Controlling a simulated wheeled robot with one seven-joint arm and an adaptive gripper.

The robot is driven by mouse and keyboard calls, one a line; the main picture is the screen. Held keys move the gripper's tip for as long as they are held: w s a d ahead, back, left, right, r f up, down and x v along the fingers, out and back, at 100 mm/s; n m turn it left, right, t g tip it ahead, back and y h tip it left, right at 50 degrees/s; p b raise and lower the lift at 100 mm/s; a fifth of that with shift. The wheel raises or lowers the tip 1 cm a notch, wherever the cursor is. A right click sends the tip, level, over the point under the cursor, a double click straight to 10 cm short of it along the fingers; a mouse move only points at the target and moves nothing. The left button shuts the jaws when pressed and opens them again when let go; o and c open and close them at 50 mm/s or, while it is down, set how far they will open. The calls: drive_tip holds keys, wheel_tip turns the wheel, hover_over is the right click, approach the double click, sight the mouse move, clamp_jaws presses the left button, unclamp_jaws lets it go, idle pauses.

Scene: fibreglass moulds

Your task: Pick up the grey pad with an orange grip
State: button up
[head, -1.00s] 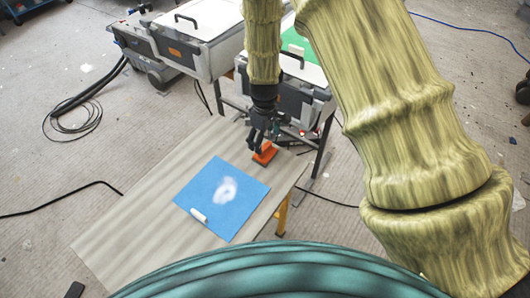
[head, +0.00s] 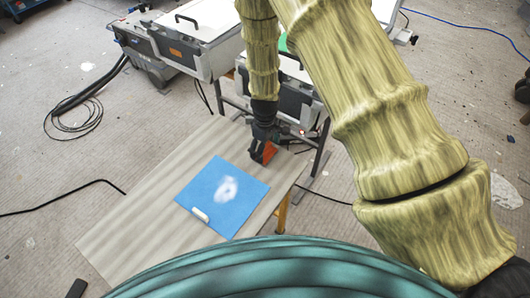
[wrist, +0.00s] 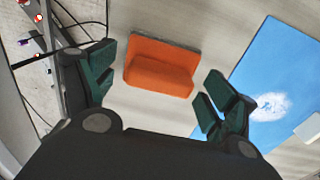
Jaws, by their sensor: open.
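The pad's orange grip (wrist: 160,68) lies on the table between my open fingers in the wrist view, a little ahead of them. A thin greyish edge shows along its far side; the rest of the grey pad is hidden under the grip. In the head view the orange grip (head: 269,153) is partly hidden by my gripper (head: 259,152), which hangs pointing down over it. In the wrist view my gripper (wrist: 158,92) has its two dark green fingers wide apart, one on each side of the grip. Nothing is held.
A blue sheet (head: 228,192) with a white smear lies beside the grip on the table (head: 130,235), with a small white block (head: 200,214) on its edge. Grey cases (head: 200,40) stand behind the table. The table's left part is clear.

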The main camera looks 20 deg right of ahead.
drive_tip(key=c, duration=1.1)
drive_tip(key=shift+c, duration=0.2)
drive_tip(key=shift+r+b, duration=0.4)
drive_tip(key=shift+r, duration=0.4)
drive_tip(key=shift+r+b, duration=0.35)
drive_tip(key=shift+r, duration=0.5)
drive_tip(key=s+r+b, duration=0.1)
drive_tip(key=s+b, duration=0.2)
drive_tip(key=s, duration=1.3)
drive_tip(key=shift+a+r+b, duration=0.35)
drive_tip(key=shift+a+r, duration=0.05)
drive_tip(key=shift+a, duration=0.05)
